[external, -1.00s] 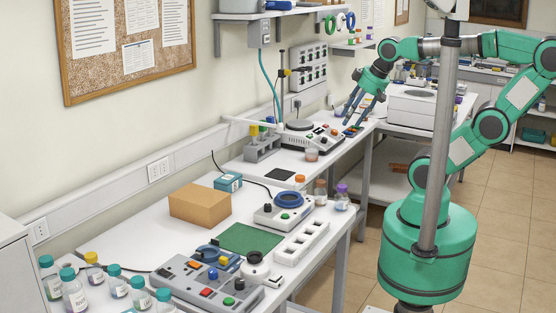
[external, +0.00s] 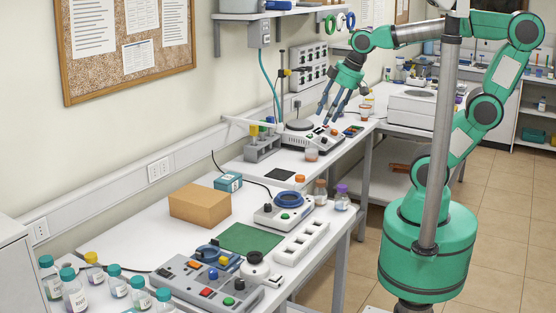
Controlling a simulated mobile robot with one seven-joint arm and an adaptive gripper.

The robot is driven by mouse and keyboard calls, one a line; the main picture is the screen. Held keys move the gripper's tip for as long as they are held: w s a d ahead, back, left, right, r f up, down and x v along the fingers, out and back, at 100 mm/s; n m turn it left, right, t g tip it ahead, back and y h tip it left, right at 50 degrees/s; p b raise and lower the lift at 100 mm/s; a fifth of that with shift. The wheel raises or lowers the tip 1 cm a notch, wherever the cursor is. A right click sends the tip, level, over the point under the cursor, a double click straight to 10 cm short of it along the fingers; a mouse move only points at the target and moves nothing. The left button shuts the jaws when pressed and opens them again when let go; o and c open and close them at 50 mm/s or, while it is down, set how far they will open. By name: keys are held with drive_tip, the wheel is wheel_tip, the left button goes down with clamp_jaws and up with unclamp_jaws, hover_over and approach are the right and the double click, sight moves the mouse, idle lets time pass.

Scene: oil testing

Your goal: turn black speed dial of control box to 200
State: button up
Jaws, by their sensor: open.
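My gripper (external: 329,114) is open and empty, with its fingers pointing down above the white stirrer-like box (external: 322,138), apart from it as far as I can tell. That box has a round grey plate at its back and small dark and coloured controls on its front.
A wall panel (external: 309,68) with several dark knobs is behind my gripper. A metal stand (external: 281,90) rises beside the stirrer-like box. Bottles, a cardboard box (external: 200,204) and a power strip (external: 301,243) occupy the front table. A dark mat (external: 278,174) lies nearer.

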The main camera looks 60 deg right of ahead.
drive_tip(key=w+a+f+n+g+p, duration=0.1)
drive_tip(key=w+a+n, duration=0.3)
drive_tip(key=a, duration=0.3)
drive_tip(key=w+a+n+g, duration=0.1)
drive_tip(key=w+a+n, duration=0.25)
drive_tip(key=a, duration=0.35)
drive_tip(key=n+g+p, duration=0.3)
drive_tip(key=n, duration=1.3)
hover_over(240, 281)
wheel_tip(240, 281, down, 19)
drive_tip(key=shift+s+d+f, duration=0.1)
drive_tip(key=shift+d, duration=0.1)
drive_tip(key=shift+f, duration=0.1)
drive_tip(key=f, duration=0.6)
drive_tip(key=f+b, duration=0.1)
drive_tip(key=f, duration=0.6)
drive_tip(key=shift+a+f+b, duration=0.2)
drive_tip(key=shift+f+b, duration=0.1)
clamp_jaws()
